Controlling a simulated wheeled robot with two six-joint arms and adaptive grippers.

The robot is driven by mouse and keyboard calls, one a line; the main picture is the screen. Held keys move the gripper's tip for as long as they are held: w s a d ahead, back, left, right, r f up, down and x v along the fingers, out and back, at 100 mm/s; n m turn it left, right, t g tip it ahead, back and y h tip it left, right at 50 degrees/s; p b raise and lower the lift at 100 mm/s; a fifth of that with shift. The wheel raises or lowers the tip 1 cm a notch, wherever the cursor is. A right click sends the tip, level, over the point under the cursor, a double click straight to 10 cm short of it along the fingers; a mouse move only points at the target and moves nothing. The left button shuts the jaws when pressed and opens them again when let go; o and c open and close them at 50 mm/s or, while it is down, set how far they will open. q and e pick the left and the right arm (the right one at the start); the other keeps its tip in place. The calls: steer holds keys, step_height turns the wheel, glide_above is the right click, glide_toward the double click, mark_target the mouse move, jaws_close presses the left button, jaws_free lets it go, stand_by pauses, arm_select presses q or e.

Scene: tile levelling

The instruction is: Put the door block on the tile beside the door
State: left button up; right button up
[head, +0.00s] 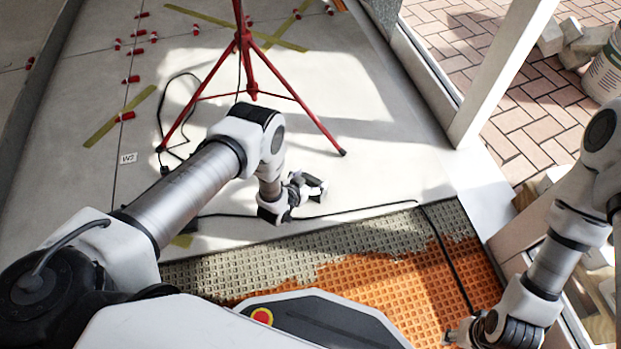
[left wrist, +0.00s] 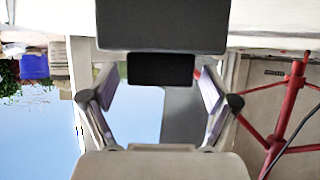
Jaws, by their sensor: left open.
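Large pale grey tiles (head: 370,172) cover the floor up to the white door frame (head: 497,75) on the right. I cannot pick out the door block for certain; a beige block-like piece (head: 549,178) lies outside, right of the threshold. My left gripper (head: 318,187) is over the tile near its front edge, left of the door frame. It also shows in the left wrist view (left wrist: 160,105), its fingers spread with nothing between them. My right gripper (head: 452,336) is low at the bottom right, over the orange matting; its fingers are too small to read.
A red tripod (head: 243,45) stands on the tiles behind my left gripper, with a black cable (head: 372,208) trailing along the floor. Orange waffle matting (head: 375,285), partly covered in grey mortar, lies in front. Red levelling clips (head: 130,79) line the left joint. A white bucket (head: 606,68) stands outside.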

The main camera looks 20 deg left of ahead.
arm_select(q)
steer(key=shift+r, duration=0.25)
steer(key=p+v, duration=0.6)
steer(key=v, duration=0.6)
steer(key=shift+f, duration=0.15)
steer(key=s+a+r+n+g+y, duration=0.1)
steer(key=s+r+g, duration=0.4)
steer(key=s, duration=0.7)
steer(key=s+a+r+n+g+y, duration=0.1)
steer(key=s+r+g, duration=0.5)
steer(key=s, duration=0.5)
steer(key=shift+s+a+r+n+g, duration=0.3)
steer(key=shift+s+r+g, duration=0.1)
steer(key=shift+g, duration=0.2)
steer(key=shift+c, duration=0.4)
